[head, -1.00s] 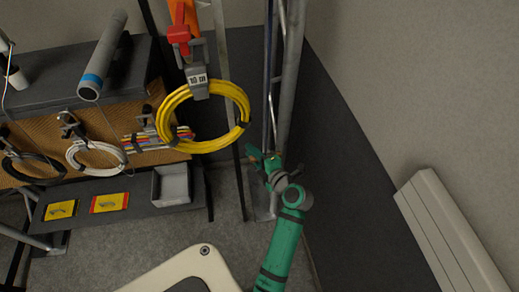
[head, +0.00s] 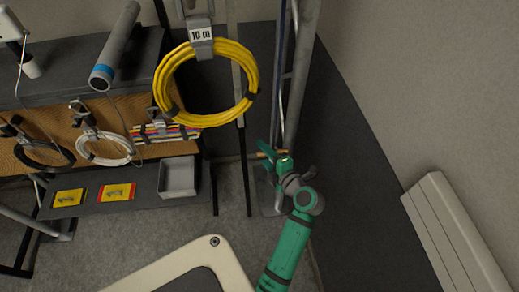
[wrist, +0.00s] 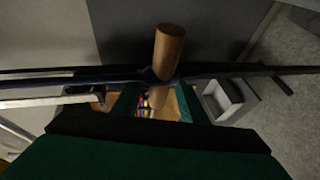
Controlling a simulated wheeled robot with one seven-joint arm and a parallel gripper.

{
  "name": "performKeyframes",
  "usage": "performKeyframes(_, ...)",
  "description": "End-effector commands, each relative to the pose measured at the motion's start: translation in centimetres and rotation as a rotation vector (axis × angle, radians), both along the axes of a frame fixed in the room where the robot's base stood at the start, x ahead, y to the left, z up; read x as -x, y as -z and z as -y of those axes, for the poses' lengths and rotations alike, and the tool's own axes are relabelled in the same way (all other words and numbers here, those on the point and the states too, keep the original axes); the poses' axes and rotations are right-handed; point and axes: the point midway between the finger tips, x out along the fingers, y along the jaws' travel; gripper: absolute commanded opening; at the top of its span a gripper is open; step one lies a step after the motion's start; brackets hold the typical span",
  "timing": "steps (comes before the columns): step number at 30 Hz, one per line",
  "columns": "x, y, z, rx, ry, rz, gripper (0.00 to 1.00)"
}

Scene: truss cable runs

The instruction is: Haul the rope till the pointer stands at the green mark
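My gripper (head: 274,157) is beside the truss post, low down. In the wrist view its two green fingers (wrist: 157,104) stand apart. A wooden handle (wrist: 168,50) is crosswise on a dark rope (wrist: 225,70). The handle's lower part shows in the gap between the fingers, with room on its sides; I see no grip on it. In the head view a small brown end of the handle (head: 283,152) shows at the fingers. The rope (head: 277,90) runs up along the post. The pointer and the green mark are not in view.
A truss post (head: 300,70) stands right behind my gripper. A yellow cable coil (head: 247,75) labelled 10 m hangs to its upper left. A shelf (head: 140,200) with a grey bin (head: 179,178) is at left. A wall heater (head: 452,235) is at right.

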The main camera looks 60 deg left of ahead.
Motion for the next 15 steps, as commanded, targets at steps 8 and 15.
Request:
performKeyframes(8, 0.0, -1.2, 5.1, 0.000, 0.000, 0.001, 0.38)
performKeyframes(15, 0.1, -1.8, 7.6, 0.001, -0.003, -0.001, 0.38)
